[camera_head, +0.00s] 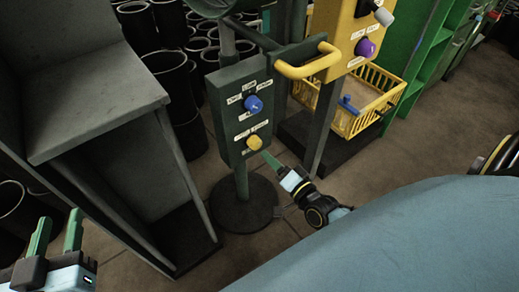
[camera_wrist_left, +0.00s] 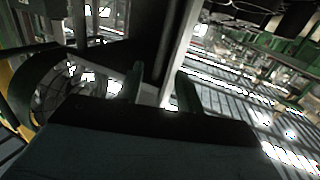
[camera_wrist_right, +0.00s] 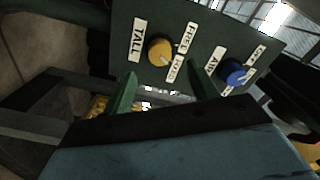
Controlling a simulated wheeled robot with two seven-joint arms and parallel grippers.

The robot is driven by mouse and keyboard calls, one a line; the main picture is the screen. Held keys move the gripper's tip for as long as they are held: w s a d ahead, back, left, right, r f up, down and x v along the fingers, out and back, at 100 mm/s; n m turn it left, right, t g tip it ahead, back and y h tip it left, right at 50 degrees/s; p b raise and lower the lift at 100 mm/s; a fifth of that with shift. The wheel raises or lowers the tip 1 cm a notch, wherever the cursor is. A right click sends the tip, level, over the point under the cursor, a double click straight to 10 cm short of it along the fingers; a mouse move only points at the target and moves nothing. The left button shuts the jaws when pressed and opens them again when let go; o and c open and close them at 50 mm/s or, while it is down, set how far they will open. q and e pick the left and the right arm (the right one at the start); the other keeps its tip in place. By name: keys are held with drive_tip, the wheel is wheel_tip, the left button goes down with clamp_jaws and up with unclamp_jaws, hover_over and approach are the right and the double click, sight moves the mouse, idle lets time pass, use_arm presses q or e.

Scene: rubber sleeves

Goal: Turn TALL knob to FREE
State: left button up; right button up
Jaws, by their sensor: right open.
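A dark green panel (camera_head: 226,116) on a post carries a blue knob (camera_head: 252,103) above a yellow knob (camera_head: 254,142). In the right wrist view the yellow knob (camera_wrist_right: 158,50) sits beside a TALL label (camera_wrist_right: 136,41). A FREE label (camera_wrist_right: 186,38) is on its other side, with another label below it, hard to read. The knob's pale mark points toward that lower label. My right gripper (camera_wrist_right: 162,88) is open and empty, just short of the yellow knob, not visibly touching it. My left gripper (camera_head: 57,232) is open and empty at the lower left.
A yellow panel with a purple knob (camera_head: 365,47) and a yellow handle (camera_head: 303,69) stands to the right of the green panel. A yellow basket (camera_head: 375,100) is beyond it. A grey cabinet (camera_head: 100,95) and several black bins (camera_head: 168,70) are on the left.

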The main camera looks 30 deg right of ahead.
sight(258, 146)
drive_tip(key=w+b, duration=0.2)
drive_tip(key=w, duration=0.4)
drive_tip(key=shift+a, duration=0.2)
drive_tip(key=shift+w, duration=0.45)
use_arm(q)
wheel_tip(258, 146, up, 8)
drive_tip(key=s+d+t+h, duration=0.1)
drive_tip(key=t+h, duration=0.1)
drive_tip(key=t, duration=0.4)
drive_tip(key=shift+s+r, duration=0.25)
drive_tip(key=shift+s, duration=0.05)
use_arm(e)
drive_tip(key=c, duration=1)
